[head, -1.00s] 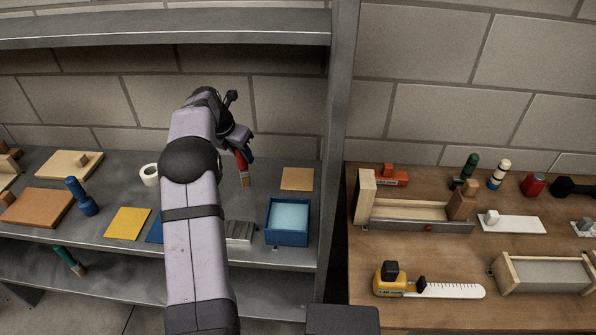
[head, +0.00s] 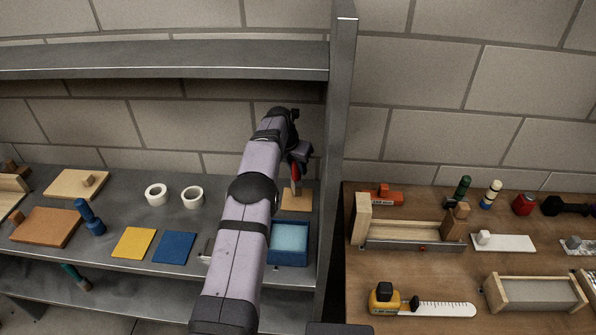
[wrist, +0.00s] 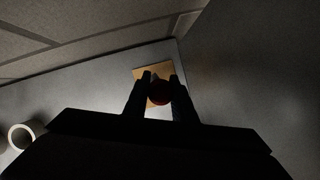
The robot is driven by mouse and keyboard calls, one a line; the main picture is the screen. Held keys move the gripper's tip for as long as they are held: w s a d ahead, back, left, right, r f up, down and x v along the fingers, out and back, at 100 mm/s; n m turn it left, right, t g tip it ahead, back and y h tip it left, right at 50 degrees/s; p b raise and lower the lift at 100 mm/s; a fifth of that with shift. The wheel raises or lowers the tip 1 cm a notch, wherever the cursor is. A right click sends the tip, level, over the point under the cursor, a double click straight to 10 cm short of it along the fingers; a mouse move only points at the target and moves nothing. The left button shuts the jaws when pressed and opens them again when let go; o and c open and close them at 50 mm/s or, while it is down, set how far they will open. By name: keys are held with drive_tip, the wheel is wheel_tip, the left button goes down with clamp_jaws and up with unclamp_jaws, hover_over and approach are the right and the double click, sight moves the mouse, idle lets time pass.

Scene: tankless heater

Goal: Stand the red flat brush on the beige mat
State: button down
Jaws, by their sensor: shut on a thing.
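The red flat brush (head: 295,174) is in my gripper (head: 299,157), about upright with its red handle at the top and its lower end pointing down. It appears in front of or over the beige mat (head: 305,197) on the grey shelf; whether it touches the mat I cannot tell. In the wrist view my gripper (wrist: 159,84) is shut around the dark red brush end (wrist: 159,94), and the beige mat (wrist: 148,73) lies beyond, partly hidden by the fingers.
A blue open box (head: 290,258) stands just in front of the mat. A shelf post (head: 332,150) rises close on the right. White rings (head: 193,197), a blue mat (head: 174,247) and a yellow mat (head: 133,243) lie to the left. An upper shelf (head: 170,60) spans above.

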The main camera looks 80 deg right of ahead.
sight(298, 175)
drive_tip(key=shift+s+d, duration=0.1)
drive_tip(key=shift+s, duration=0.05)
wheel_tip(298, 175, down, 2)
drive_tip(key=shift+f+p, duration=0.25)
drive_tip(key=shift+p, duration=0.65)
drive_tip(key=shift+f, duration=0.5)
drive_tip(key=shift+f, duration=0.2)
drive_tip(key=c, duration=1.5)
unclamp_jaws()
drive_tip(key=shift+r, duration=0.1)
